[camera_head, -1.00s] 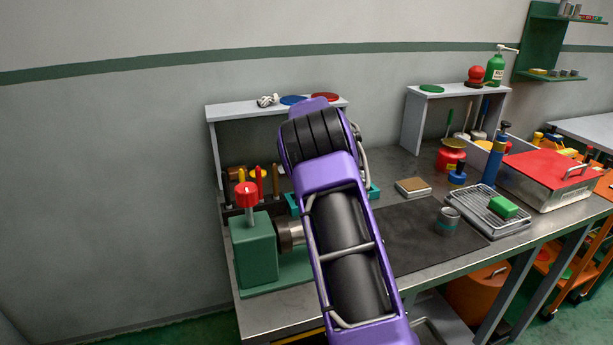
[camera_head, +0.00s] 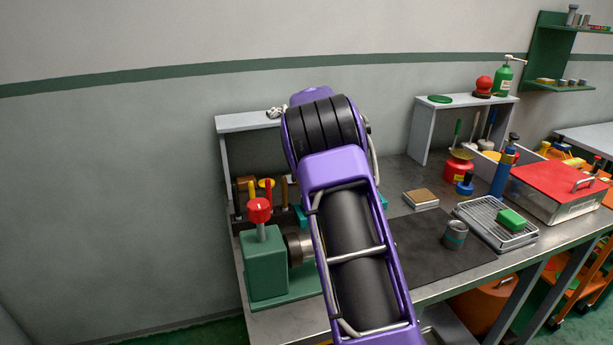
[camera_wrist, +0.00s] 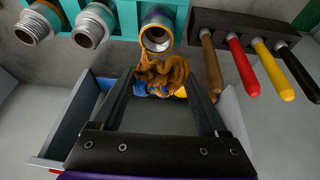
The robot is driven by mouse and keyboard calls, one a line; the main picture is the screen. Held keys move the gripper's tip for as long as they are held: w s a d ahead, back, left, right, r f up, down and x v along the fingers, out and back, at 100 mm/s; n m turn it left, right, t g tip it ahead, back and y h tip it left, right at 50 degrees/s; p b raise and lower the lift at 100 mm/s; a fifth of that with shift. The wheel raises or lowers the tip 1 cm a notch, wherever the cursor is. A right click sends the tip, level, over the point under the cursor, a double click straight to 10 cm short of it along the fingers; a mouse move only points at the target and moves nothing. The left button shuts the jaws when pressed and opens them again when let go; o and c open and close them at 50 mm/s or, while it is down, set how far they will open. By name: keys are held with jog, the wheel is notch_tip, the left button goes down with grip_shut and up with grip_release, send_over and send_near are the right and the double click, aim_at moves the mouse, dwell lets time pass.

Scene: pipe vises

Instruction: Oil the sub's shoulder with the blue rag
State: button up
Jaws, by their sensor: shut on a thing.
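In the wrist view, my gripper (camera_wrist: 160,82) is shut on a crumpled rag (camera_wrist: 168,72), mostly orange-brown with some blue patches. A round metal sub (camera_wrist: 157,37) with an open end hangs in a teal rack (camera_wrist: 126,18) just above the rag. In the head view my purple arm hides the gripper, the rag and the sub.
Two threaded metal fittings (camera_wrist: 90,27) sit left in the rack. Brown, red, yellow and black handles (camera_wrist: 240,65) hang at right. In the head view, a green vise (camera_head: 264,262) with a red knob stands at left. A can (camera_head: 455,234) stands on the dark mat (camera_head: 425,255).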

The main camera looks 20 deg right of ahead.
jog(key=shift+r+p, duration=0.45)
jog(key=shift+r, duration=0.75)
